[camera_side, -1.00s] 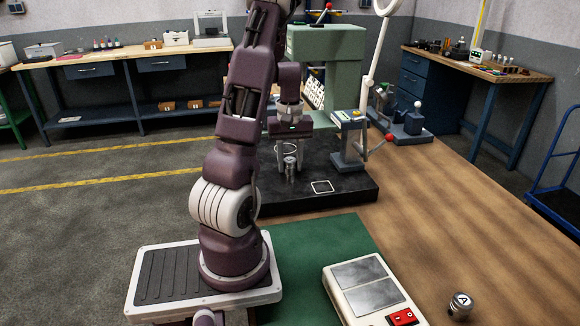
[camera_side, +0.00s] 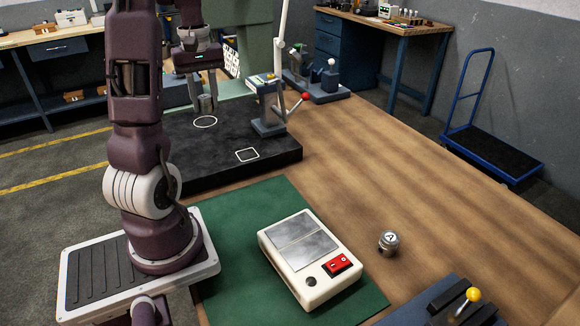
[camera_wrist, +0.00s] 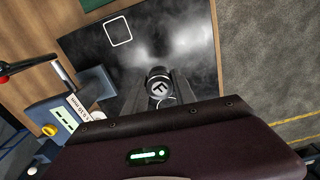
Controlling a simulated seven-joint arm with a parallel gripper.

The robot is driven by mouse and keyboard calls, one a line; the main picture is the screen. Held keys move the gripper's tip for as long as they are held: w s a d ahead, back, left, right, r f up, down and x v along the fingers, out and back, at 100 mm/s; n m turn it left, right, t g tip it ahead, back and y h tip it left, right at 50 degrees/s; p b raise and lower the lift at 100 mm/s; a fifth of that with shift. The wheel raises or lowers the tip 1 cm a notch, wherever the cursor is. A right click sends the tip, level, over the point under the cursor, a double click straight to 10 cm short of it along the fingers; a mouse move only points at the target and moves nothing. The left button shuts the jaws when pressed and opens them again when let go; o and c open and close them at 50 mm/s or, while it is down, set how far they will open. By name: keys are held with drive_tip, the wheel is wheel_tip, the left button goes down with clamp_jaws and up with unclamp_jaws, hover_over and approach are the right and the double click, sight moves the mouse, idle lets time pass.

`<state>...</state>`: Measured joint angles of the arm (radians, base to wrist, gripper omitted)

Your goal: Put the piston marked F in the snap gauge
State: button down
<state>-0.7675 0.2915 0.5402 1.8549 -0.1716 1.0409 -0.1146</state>
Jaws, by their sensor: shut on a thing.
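My gripper (camera_side: 203,108) is shut on the piston marked F (camera_wrist: 159,83) and holds it over the black plate (camera_side: 275,160). In the wrist view the fingers (camera_wrist: 160,92) sit on both sides of it, with the F facing the camera. In the side view the piston is hard to make out between the fingers. A grey-blue fixture with a red-ball lever (camera_side: 268,118) stands on the plate, right of my gripper. A blue fixture with a yellow-ball lever (camera_side: 462,306) is cut off at the lower right. I cannot tell which is the snap gauge.
A piston marked A (camera_side: 389,242) stands on the wooden table (camera_side: 390,150). A white box with a red switch (camera_side: 310,262) sits on the green mat (camera_side: 222,255). The black plate has a white square outline (camera_side: 247,155) and a white ring (camera_side: 205,122).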

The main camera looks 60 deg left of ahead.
sight(204, 96)
wheel_tip(204, 96, up, 11)
drive_tip(key=w+d+m, duration=0.6)
drive_tip(key=w+d, duration=0.5)
drive_tip(key=w, duration=0.4)
drive_tip(key=w+d+m, duration=0.4)
drive_tip(key=d, duration=1)
drive_tip(key=w+d+m, duration=0.4)
drive_tip(key=d+m, duration=0.1)
drive_tip(key=d, duration=0.8)
drive_tip(key=s+d+m, duration=0.4)
drive_tip(key=s+d, duration=0.2)
drive_tip(key=d, duration=0.6)
drive_tip(key=s+d+m, duration=0.3)
drive_tip(key=s+d, duration=0.3)
drive_tip(key=d, duration=0.7)
wheel_tip(204, 96, down, 23)
drive_tip(key=shift+w+a+f, duration=0.1)
drive_tip(key=shift+a+f, duration=0.05)
drive_tip(key=shift+f, duration=0.05)
drive_tip(key=shift+f, duration=0.1)
